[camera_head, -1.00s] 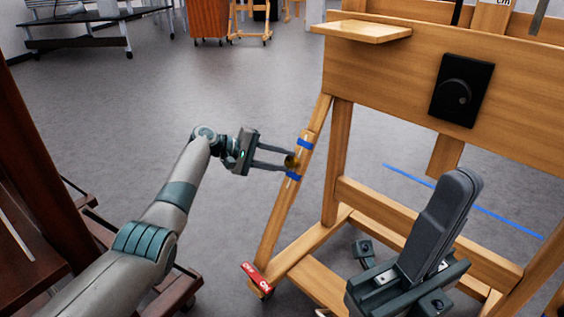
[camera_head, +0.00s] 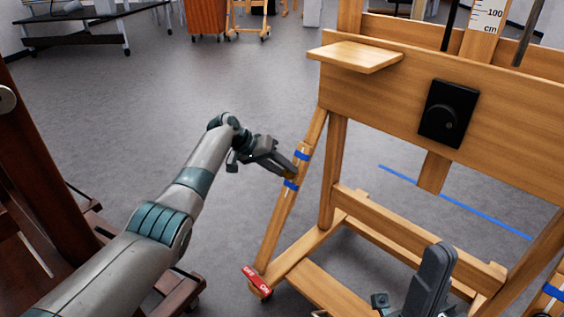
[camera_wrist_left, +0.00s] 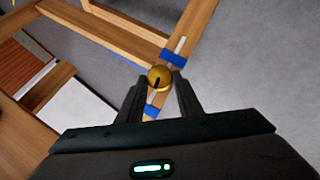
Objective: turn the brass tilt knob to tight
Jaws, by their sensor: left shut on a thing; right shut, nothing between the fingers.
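The brass tilt knob (camera_wrist_left: 160,77) shows in the left wrist view between my left fingertips, round and gold with a dark mark on its face. It sits on the slanted wooden strut (camera_head: 281,215) of the easel, between two blue bands (camera_head: 301,154). My left gripper (camera_head: 290,171) is shut on the knob; its fingers mostly hide the knob in the head view. My right gripper (camera_head: 437,261) is shut and empty at the lower right, in front of the easel's lower rails.
The wooden easel (camera_head: 385,85) fills the right, with a small shelf (camera_head: 355,56) and a black dial plate (camera_head: 448,114). A dark wooden frame (camera_head: 35,165) stands at left. Grey floor behind my left arm is clear.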

